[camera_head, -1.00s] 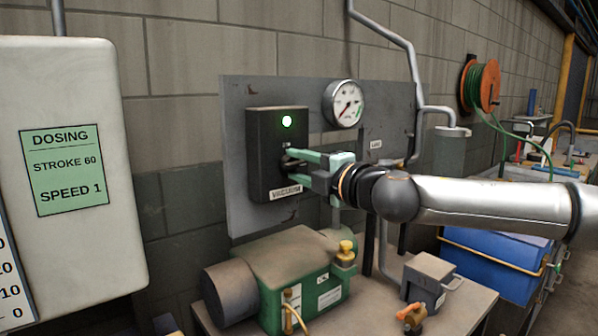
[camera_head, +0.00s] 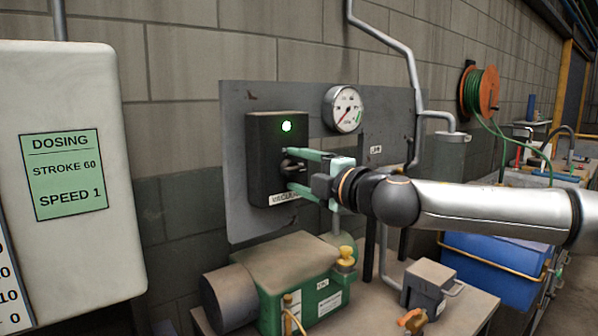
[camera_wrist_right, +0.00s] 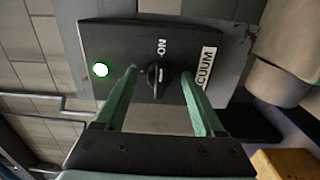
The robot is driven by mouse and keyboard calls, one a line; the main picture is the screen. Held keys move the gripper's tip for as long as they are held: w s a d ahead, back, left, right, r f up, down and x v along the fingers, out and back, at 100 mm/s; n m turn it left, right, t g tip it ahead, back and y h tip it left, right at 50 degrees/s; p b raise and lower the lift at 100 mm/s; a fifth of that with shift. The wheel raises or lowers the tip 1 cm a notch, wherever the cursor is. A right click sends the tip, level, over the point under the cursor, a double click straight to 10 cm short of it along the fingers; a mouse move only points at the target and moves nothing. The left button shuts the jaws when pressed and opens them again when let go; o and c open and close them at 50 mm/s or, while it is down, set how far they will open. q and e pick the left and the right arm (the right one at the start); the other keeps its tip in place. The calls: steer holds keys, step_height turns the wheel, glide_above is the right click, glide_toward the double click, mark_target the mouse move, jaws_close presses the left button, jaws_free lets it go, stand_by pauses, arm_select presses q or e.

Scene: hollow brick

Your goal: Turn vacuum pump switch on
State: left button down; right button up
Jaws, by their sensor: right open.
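The vacuum switch box (camera_head: 264,172) is a black box on a grey wall panel, with a lit green lamp (camera_head: 287,127) and a label reading VACUUM (camera_wrist_right: 206,70). Its dark rotary knob (camera_wrist_right: 158,77) shows in the right wrist view beside the word ON. My right gripper (camera_head: 290,169) is at the front of the box with its green fingers spread. In the right wrist view the open fingers (camera_wrist_right: 161,82) stand on either side of the knob with gaps between. The green vacuum pump (camera_head: 300,272) sits on the bench below. My left gripper is out of view.
A pressure gauge (camera_head: 343,109) is on the panel right of the box. A grey pipe (camera_head: 411,75) runs down the wall. A white dosing tank (camera_head: 70,170) stands at left. A small grey box (camera_head: 430,283) and blue crates (camera_head: 490,268) are at lower right.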

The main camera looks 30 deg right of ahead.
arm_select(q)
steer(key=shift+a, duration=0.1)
arm_select(e)
steer(key=shift+s, duration=0.1)
steer(key=shift+s, duration=0.2)
steer(key=shift+s+d+r+p, duration=0.1)
steer(key=shift+s+d+p, duration=0.1)
steer(key=shift+s, duration=0.55)
steer(key=shift+s+d+r+p, duration=0.1)
steer(key=shift+s+p, duration=0.1)
steer(key=shift+s, duration=0.5)
steer(key=shift+s+a+f, duration=0.1)
steer(key=shift+s+a, duration=0.05)
steer(key=shift+s, duration=0.85)
steer(key=b, duration=0.5)
glide_toward(299, 169)
steer(key=shift+s, duration=1.1)
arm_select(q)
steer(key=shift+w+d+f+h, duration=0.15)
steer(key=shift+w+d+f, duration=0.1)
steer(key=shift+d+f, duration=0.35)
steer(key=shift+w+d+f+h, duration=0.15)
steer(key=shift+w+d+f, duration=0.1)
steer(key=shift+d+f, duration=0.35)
arm_select(e)
steer(key=shift+s+f, duration=0.15)
steer(key=shift+s, duration=0.15)
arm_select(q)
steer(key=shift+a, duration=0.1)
